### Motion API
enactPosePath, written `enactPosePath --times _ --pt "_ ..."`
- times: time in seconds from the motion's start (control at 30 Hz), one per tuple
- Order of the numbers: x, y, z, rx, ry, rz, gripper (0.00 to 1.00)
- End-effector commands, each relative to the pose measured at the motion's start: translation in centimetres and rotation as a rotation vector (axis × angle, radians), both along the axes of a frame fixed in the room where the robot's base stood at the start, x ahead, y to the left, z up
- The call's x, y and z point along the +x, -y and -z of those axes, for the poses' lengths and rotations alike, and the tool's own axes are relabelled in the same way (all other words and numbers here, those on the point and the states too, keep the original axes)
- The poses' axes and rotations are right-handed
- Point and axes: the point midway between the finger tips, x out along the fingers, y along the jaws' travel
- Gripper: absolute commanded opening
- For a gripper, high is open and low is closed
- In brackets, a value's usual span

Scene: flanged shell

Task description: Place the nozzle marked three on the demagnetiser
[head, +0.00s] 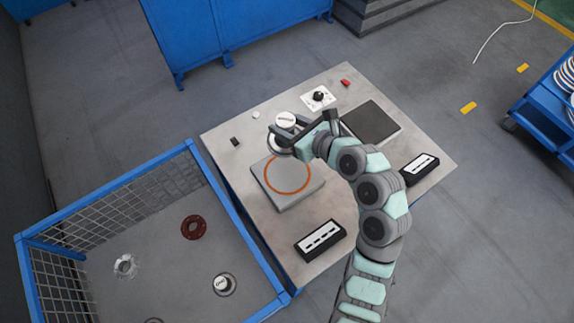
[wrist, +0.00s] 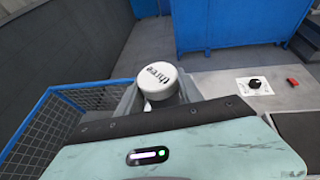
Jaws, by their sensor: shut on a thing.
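The nozzle marked three (wrist: 158,82) has a white round cap with "three" in dark letters in the wrist view. In the head view its white cap (head: 286,119) shows at the end of my arm. My gripper (head: 284,133) is shut on it, with the cap facing up. The fingers hide most of its lower body. The demagnetiser (head: 290,199) appears to be the grey square block with an orange ring on the table. My gripper and the nozzle are over or just beyond its far edge; the height above it is hard to tell.
A blue mesh-sided crate (head: 108,190) at the left holds a dark red ring (head: 194,227), a white-capped part (head: 223,284) and a pale metallic part (head: 125,265). On the table (head: 262,222) are black label boxes (head: 320,240), a dark pad (head: 371,122) and a knob panel (head: 318,97).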

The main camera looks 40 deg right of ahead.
Motion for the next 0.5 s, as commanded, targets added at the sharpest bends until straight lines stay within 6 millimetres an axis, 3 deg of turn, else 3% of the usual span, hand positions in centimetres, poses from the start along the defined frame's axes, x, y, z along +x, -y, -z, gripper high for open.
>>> enactPosePath --times 0.17,0.5 --pt "-0.2 0.4 1.6 0.002 0.004 0.014 0.00" --pt "-0.2 0.3 9.5 0.002 0.002 0.011 0.00"
